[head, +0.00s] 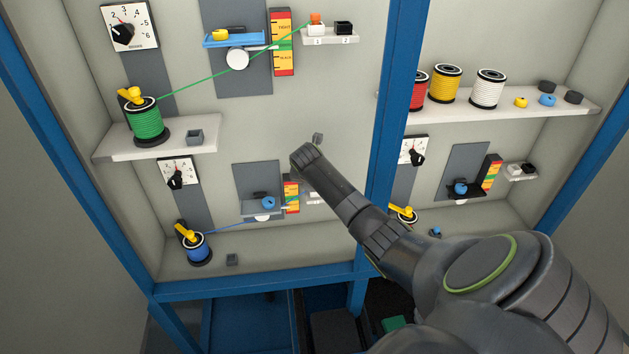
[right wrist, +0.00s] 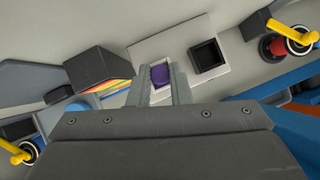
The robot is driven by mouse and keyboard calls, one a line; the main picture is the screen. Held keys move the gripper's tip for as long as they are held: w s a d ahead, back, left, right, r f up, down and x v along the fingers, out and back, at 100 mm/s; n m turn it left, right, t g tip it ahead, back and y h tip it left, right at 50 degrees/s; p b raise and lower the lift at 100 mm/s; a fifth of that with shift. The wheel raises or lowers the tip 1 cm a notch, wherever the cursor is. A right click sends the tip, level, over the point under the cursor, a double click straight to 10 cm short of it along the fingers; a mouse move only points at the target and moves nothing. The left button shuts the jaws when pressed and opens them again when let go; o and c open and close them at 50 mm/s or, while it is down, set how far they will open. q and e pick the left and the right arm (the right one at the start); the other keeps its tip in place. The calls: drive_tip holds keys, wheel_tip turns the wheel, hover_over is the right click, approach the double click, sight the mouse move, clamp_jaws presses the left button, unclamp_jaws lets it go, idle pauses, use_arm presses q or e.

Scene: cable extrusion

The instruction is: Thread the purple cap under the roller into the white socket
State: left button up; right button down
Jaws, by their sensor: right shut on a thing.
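The purple cap (right wrist: 160,74) sits between the fingertips of my right gripper (right wrist: 161,82) in the right wrist view. The gripper is shut on it. The cap is at the white socket (right wrist: 154,90), beside the black socket (right wrist: 208,57); I cannot tell whether it is seated. In the head view my right arm covers part of the small socket shelf (head: 311,198), and the cap is hidden. The white roller (head: 262,218) is under a blue part (head: 268,203) at the lower left station. A blue line runs there from the blue spool (head: 196,247). My left gripper is not in view.
The upper station has a green spool (head: 146,122) and an orange cap (head: 315,18) at its socket. Spare spools and caps lie on the right shelf (head: 580,100). A blue post (head: 398,95) stands beside my right arm. A dark gauge housing (right wrist: 98,65) is left of the sockets.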

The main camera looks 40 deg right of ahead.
drive_tip(key=c, duration=1.3)
unclamp_jaws()
drive_tip(key=shift+o, duration=0.2)
drive_tip(key=b+v, duration=0.3)
drive_tip(key=v, duration=1.4)
drive_tip(key=shift+b, duration=0.3)
drive_tip(key=shift+a+r, duration=0.15)
drive_tip(key=o, duration=1.1)
drive_tip(key=shift+c, duration=0.2)
